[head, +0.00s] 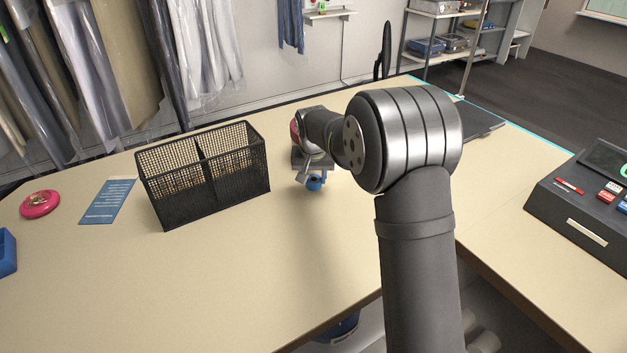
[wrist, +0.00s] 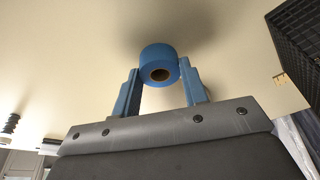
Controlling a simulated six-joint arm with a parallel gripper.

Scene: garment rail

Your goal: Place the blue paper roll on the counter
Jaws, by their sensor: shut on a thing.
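The blue paper roll (wrist: 154,53) is between my gripper's two blue fingers in the wrist view, with its hollow brown core facing the camera. My gripper (wrist: 160,78) is shut on it. In the head view my gripper (head: 313,174) points down over the counter (head: 260,265), just right of the black mesh basket. A small blue part of the roll (head: 315,184) shows below it there; my arm hides some of the area. A soft shadow lies on the counter by the roll; whether they touch I cannot tell.
The two-part black mesh basket (head: 205,187) stands left of my gripper. A blue printed card (head: 107,201) and a pink round object (head: 40,204) lie farther left. A cash register (head: 590,205) stands at the right. The counter in front of the basket is clear.

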